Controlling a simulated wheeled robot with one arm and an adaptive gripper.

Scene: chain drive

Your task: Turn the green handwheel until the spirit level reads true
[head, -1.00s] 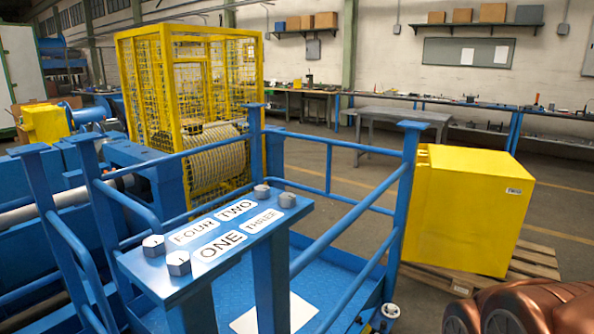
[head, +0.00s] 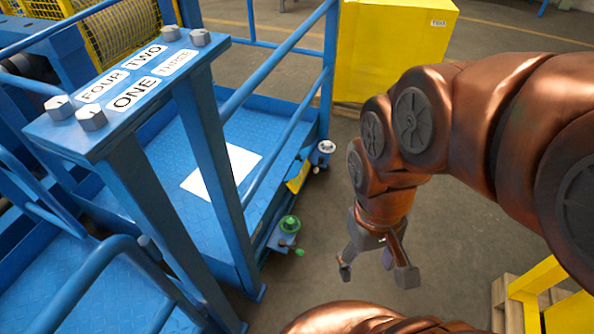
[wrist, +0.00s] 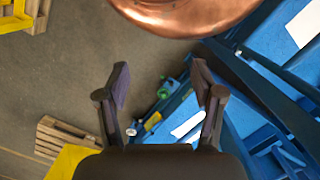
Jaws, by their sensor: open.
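The green handwheel (head: 289,224) sits low on a bracket at the outer edge of the blue platform, with a small green knob beside it. It shows small in the wrist view (wrist: 170,86), between and beyond my fingers. My gripper (head: 376,268) hangs from my copper arm to the right of the handwheel, apart from it. Its fingers stand wide apart in the wrist view (wrist: 160,76), with nothing between them. I cannot make out a spirit level or its reading.
A white wheel (head: 326,147) and a yellow plate (head: 298,176) are farther along the platform edge. Blue rails and posts, with a labelled panel (head: 115,88) on top, stand left. A yellow box (head: 392,50) stands behind. The floor around my gripper is clear.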

